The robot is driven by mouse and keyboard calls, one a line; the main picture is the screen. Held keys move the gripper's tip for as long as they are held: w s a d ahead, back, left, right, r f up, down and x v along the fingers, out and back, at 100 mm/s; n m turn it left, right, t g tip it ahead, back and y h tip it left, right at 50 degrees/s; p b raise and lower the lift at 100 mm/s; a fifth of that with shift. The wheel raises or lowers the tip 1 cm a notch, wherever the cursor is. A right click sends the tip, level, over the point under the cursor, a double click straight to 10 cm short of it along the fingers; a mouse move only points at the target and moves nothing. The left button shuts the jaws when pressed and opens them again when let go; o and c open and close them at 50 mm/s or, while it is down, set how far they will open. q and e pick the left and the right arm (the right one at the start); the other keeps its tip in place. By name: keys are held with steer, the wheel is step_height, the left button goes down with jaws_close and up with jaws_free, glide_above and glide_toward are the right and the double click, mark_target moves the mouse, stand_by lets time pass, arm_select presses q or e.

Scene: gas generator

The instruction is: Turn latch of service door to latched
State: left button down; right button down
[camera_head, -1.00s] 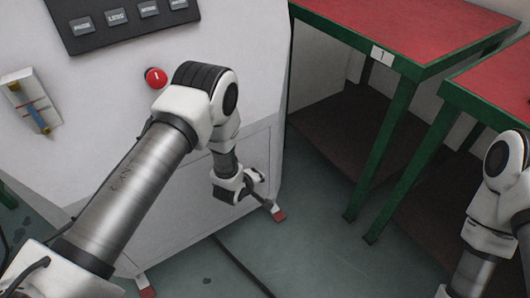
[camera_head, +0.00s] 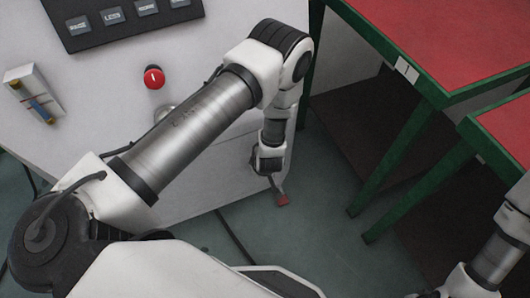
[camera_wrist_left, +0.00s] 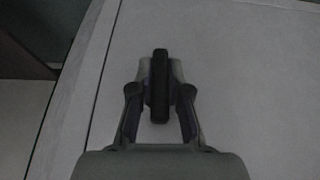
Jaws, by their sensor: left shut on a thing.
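The latch (camera_wrist_left: 160,84) is a dark narrow handle on a small grey base. In the left wrist view it stands lengthwise up the picture on the pale service door (camera_wrist_left: 245,85), with a seam to its left. My left gripper (camera_wrist_left: 160,92) is shut on the latch, one finger on each side. In the head view my left gripper (camera_head: 268,168) is low at the right side of the white generator cabinet (camera_head: 110,90). The latch is hidden there behind my arm and gripper. My right arm shows at the right edge, but its gripper is not clearly in view.
A red button (camera_head: 154,77), a dark button panel (camera_head: 125,17) and a small box with a blue and yellow part (camera_head: 32,95) are on the cabinet. Red-topped tables with green legs (camera_head: 395,150) stand close on the right. A cable lies on the floor.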

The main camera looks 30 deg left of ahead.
steer(key=shift+w+r, duration=0.15)
steer(key=shift+w, duration=0.25)
arm_select(q)
steer(key=c, duration=1.1)
jaws_free()
steer(key=v, duration=1.2)
steer(key=shift+w, duration=0.15)
